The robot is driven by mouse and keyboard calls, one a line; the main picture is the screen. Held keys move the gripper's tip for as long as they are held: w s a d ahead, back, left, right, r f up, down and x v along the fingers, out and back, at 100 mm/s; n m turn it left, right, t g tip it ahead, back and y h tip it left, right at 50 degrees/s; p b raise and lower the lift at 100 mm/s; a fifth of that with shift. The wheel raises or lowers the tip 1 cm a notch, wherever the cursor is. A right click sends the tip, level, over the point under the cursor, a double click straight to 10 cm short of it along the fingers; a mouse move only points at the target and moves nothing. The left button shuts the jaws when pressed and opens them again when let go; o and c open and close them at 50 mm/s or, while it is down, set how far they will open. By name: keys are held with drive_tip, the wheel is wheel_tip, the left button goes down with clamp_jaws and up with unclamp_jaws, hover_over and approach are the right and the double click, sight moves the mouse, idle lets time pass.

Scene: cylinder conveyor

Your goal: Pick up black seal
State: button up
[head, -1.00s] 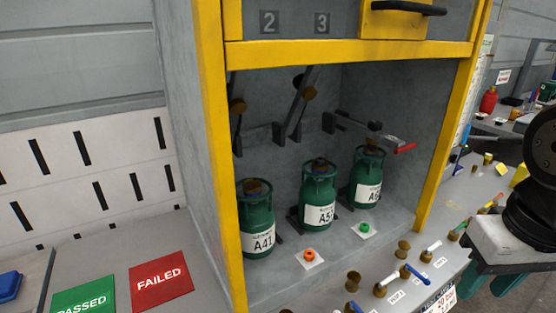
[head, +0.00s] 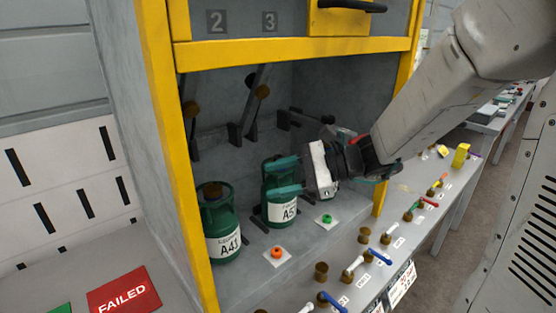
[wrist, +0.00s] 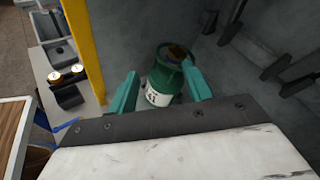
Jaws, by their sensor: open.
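I cannot make out a black seal in either view. My gripper (head: 284,177) is open inside the yellow-framed bay, in front of the middle green cylinder (head: 280,211) and partly covering its top. In the wrist view my gripper (wrist: 160,69) has its two teal fingers spread, with a green cylinder (wrist: 163,84) showing between and beyond them. The left cylinder (head: 222,239), labelled A41, stands upright. The right cylinder seems hidden behind my gripper in the head view.
The yellow frame (head: 168,150) bounds the bay on the left and top. Brass fittings and coloured-handled valves (head: 352,267) line the bench in front. Clamp arms (head: 256,95) hang at the bay's back. A red FAILED mat (head: 124,293) lies left.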

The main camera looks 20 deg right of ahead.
drive_tip(key=w+d+f+m+t, duration=0.2)
drive_tip(key=w+d+m+t, duration=0.35)
drive_tip(key=w, duration=0.25)
drive_tip(key=m+t+h, duration=0.3)
drive_tip(key=m+t, duration=0.1)
drive_tip(key=m, duration=0.2)
approach(279, 156)
drive_tip(key=d+x, duration=0.1)
drive_tip(key=x, duration=0.9)
drive_tip(key=shift+a, duration=0.55)
drive_tip(key=c, duration=1)
